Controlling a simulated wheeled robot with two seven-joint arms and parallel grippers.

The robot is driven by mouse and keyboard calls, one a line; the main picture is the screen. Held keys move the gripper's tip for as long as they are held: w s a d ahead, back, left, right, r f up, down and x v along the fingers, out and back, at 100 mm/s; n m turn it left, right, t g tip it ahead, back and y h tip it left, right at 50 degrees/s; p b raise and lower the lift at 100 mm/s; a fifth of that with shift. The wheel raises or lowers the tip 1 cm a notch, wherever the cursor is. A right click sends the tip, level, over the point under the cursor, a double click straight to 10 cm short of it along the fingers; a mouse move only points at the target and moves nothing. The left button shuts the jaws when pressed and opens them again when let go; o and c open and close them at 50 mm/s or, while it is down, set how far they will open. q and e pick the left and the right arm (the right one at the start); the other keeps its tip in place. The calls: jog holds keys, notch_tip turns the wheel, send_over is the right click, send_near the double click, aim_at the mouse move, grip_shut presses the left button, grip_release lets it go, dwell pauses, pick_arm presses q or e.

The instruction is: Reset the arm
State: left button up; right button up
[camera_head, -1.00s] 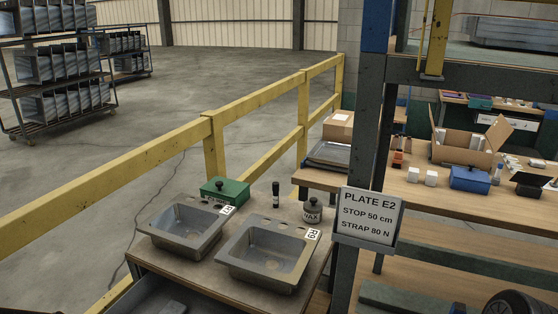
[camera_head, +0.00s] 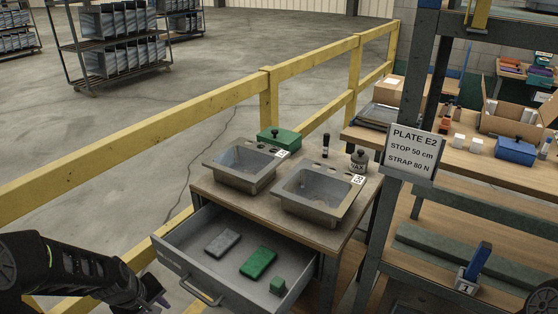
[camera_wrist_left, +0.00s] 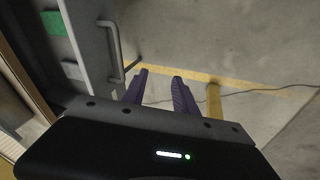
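My left gripper (camera_wrist_left: 158,88) is open and empty in the left wrist view, its two purple fingers apart above the floor near the drawer handle (camera_wrist_left: 111,48). In the head view my left arm comes in at the lower left, with the left gripper (camera_head: 160,298) in front of the open drawer (camera_head: 181,271), close to its handle. Whether finger and handle touch is unclear. My right gripper is not in view; only a dark part shows at the lower right corner.
The drawer holds a grey block (camera_head: 222,242), a green block (camera_head: 258,262) and a small green piece (camera_head: 277,286). Two sinks (camera_head: 240,165) (camera_head: 318,195) stand on the table above. A yellow railing (camera_head: 150,118) runs behind. A sign (camera_head: 411,150) hangs on the shelf post at right.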

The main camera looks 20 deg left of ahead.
pick_arm(q)
jog(key=w+d+f+m+h, duration=0.1)
jog(key=d+f+m, duration=0.2)
jog(key=d+f, duration=0.45)
jog(key=w+d+f+m+h, duration=0.1)
jog(key=w+d+f+m, duration=0.2)
jog(key=d, duration=0.8)
jog(key=s+d+f+m+g+h, duration=0.1)
jog(key=s+d+f, duration=0.3)
jog(key=d, duration=0.5)
jog(key=s+d+f+m+g+h, duration=0.1)
jog(key=s+d+f+m+g, duration=0.1)
jog(key=s+d, duration=0.6)
notch_tip(320, 180, down, 2)
jog(key=shift+s+d+f+m+h, duration=0.15)
jog(key=shift+s+d+m+h, duration=0.2)
jog(key=shift+s+m, duration=0.45)
jog(key=shift+w, duration=0.15)
